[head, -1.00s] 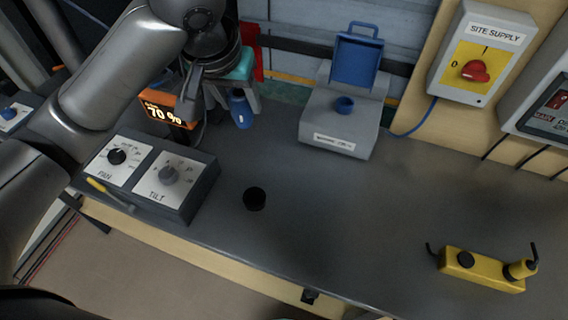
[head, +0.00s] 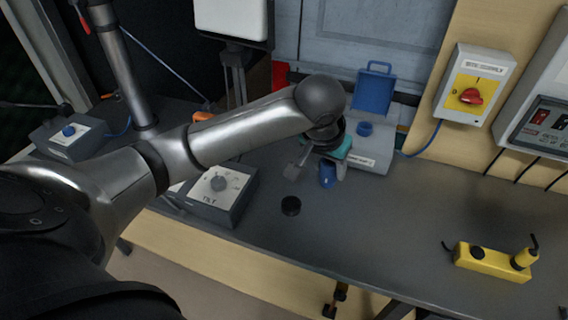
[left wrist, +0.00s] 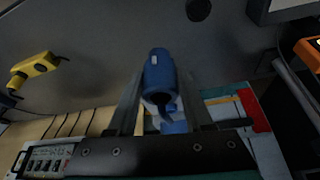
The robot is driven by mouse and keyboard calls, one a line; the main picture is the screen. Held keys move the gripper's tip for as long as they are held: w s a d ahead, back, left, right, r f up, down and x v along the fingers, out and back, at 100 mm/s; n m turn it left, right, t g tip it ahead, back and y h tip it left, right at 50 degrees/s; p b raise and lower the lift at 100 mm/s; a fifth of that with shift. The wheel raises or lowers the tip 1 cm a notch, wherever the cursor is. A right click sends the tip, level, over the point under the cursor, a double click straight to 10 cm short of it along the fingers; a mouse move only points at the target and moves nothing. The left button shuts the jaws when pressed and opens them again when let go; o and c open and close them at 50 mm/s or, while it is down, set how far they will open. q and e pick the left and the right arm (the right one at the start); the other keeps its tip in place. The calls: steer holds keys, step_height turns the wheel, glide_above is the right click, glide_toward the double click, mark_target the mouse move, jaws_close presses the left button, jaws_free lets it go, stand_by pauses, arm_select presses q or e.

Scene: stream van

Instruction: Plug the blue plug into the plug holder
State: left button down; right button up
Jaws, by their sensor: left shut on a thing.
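My left gripper (head: 320,164) is shut on the blue plug (head: 327,176) and holds it above the grey bench, in front and to the left of a grey box. The plug also shows between the two fingers in the left wrist view (left wrist: 158,72). The grey box (head: 374,150) has a round blue socket (head: 365,129) on top and a raised blue lid (head: 374,92) behind it; it looks like the plug holder. The plug is apart from the socket. My forearm and gripper cover the box's left side. My right gripper is out of view.
A black round piece (head: 291,206) lies on the bench below the gripper. A dial box (head: 222,190) stands at left, partly behind my arm. A yellow block (head: 492,262) with a yellow plug lies at right. The wall switch (head: 475,90) is behind. The bench's middle right is clear.

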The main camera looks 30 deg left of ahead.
arm_select(q)
steer(key=a+f+p, duration=0.3)
steer(key=a+f, duration=0.6)
steer(key=shift+w+a, duration=0.15)
steer(key=shift+w, duration=0.2)
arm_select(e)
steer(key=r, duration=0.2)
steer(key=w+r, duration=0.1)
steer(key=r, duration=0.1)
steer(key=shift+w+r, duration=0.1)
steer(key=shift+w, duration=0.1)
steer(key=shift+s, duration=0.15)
arm_select(q)
glide_above(290, 209)
steer(key=shift+f+b, duration=0.35)
steer(key=shift+f, duration=2)
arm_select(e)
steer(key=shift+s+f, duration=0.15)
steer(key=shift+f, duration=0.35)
arm_select(q)
steer(key=shift+f+b, duration=0.55)
steer(key=shift+f, duration=1)
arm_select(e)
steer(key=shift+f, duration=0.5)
